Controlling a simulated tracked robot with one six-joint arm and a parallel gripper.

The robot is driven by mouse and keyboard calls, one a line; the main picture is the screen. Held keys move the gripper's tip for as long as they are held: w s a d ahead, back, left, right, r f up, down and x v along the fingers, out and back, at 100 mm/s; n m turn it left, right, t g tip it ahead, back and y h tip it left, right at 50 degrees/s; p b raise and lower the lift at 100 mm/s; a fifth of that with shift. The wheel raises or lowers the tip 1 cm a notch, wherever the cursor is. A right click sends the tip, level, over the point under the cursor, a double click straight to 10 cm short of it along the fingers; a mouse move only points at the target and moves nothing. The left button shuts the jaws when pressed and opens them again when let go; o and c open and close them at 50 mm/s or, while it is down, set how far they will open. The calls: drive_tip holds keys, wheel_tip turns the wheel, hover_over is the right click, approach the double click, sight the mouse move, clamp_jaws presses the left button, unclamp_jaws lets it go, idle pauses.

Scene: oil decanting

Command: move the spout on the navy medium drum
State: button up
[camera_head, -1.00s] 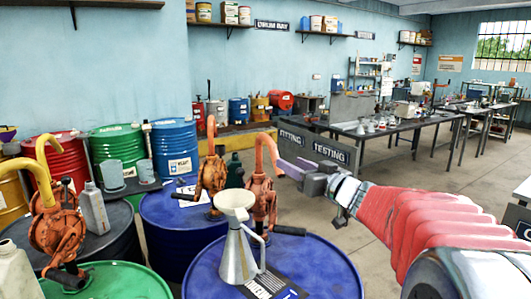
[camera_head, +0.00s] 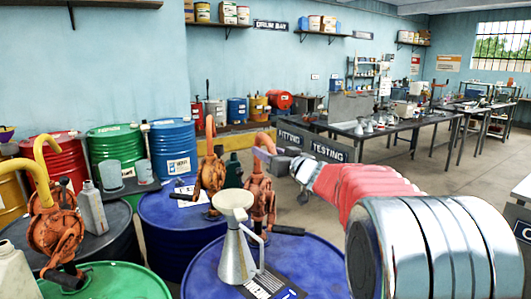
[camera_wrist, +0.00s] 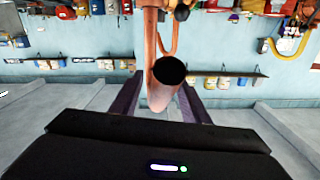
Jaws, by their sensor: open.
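The spout (camera_head: 267,139) is an orange curved pipe on top of a rusty orange hand pump (camera_head: 260,196). The pump appears to stand at the back of the front navy drum (camera_head: 325,262). My gripper (camera_head: 264,152) is at the spout's downturned end, with purple fingers open. In the wrist view, the spout's dark open mouth (camera_wrist: 170,71) points toward the camera and lies between the two fingers. Whether either finger touches the pipe cannot be told.
A cream funnel (camera_head: 233,201) on a metal jug (camera_head: 237,258) stands on the front drum, close to the pump. A second orange pump (camera_head: 210,181) stands on another blue drum (camera_head: 178,222) to the left. Open floor lies right.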

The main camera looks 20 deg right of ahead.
drive_tip(key=shift+w, duration=0.4)
clamp_jaws()
idle(0.4)
